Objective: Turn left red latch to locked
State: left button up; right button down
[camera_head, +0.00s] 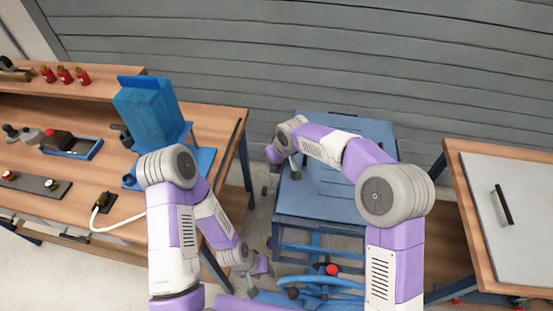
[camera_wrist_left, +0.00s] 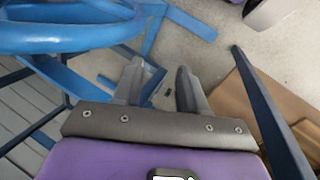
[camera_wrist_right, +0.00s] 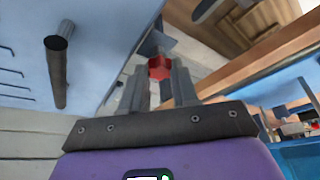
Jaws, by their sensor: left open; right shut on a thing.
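The red latch (camera_wrist_right: 159,67) shows in the right wrist view as a small red faceted knob at my right fingertips. My right gripper (camera_wrist_right: 160,78) is shut on it, one grey finger on each side. In the head view my right gripper (camera_head: 292,167) reaches the left side of the blue table, and the latch is hidden there. Whether the latch is turned cannot be told. My left gripper (camera_head: 264,270) hangs low, left of the blue handwheel. In the left wrist view its fingers (camera_wrist_left: 160,72) are apart with nothing between them.
The blue table (camera_head: 315,205) stands ahead, with a blue handwheel (camera_head: 320,285) and red ball knob (camera_head: 332,269) in front. A wooden workbench (camera_head: 75,200) with a blue machine (camera_head: 150,110) is at left. A cabinet (camera_head: 515,210) with a black handle is at right.

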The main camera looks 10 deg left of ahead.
jog(key=m, duration=0.1)
jog(key=m+h+b, duration=0.1)
jog(key=m, duration=0.2)
jog(key=shift+s+a+t+h, duration=0.1)
jog(key=shift+a+t+h, duration=0.2)
jog(key=shift+t, duration=0.1)
jog(key=shift+m+h+b, duration=0.3)
jog(key=shift+m, duration=0.7)
jog(key=m+h, duration=0.1)
jog(key=m, duration=0.1)
jog(key=shift+a+m, duration=0.15)
jog(key=shift+m, duration=0.25)
jog(key=m+h+p, duration=0.1)
jog(key=m+p, duration=0.1)
jog(key=m, duration=0.1)
jog(key=shift+a+r+m+h, duration=0.1)
jog(key=shift+m+h, duration=0.2)
jog(key=shift+a+m+g+h+p, duration=0.1)
jog(key=shift+m+g+h+p, duration=0.25)
jog(key=shift+m+p, duration=0.75)
jog(key=shift+a+m+g+h+p, duration=0.15)
jog(key=shift+m+h+p, duration=0.45)
jog(key=shift+m, duration=0.9)
jog(key=shift+d, duration=0.1)
